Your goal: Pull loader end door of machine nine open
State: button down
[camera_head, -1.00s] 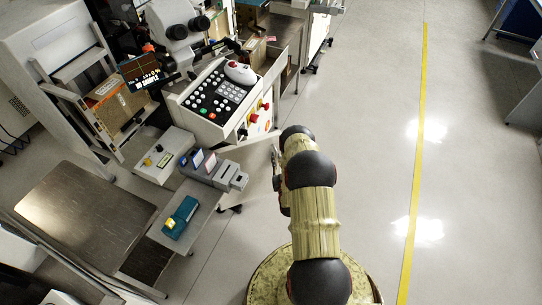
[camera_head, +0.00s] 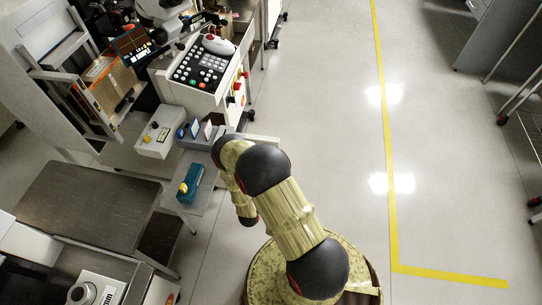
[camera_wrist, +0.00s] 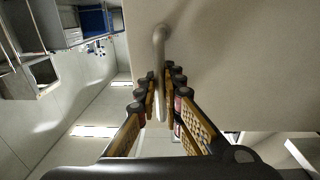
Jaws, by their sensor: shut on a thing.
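In the wrist view, a pale beige door panel (camera_wrist: 240,60) fills the upper right, with a curved metal bar handle (camera_wrist: 159,45) standing out from it. My gripper (camera_wrist: 161,88) is shut on this handle, with its ribbed fingers on either side of the bar. In the head view, the gripper and handle are hidden behind my own arm. The machine's white control console (camera_head: 208,78) stands above the arm.
A brown-topped table (camera_head: 85,210) stands further left. Open floor (camera_head: 330,150) lies to the right, with yellow tape (camera_head: 388,160) along it.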

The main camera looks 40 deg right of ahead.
jog(key=shift+w+v, duration=0.1)
jog(key=shift+v, duration=1.35)
jog(key=shift+w+v, duration=0.15)
jog(key=shift+v, duration=1.3)
jog(key=shift+a, duration=0.15)
jog(key=c, duration=2)
grip_release()
jog(key=v, duration=1.2)
jog(key=shift+f, duration=0.1)
jog(key=shift+a, duration=0.1)
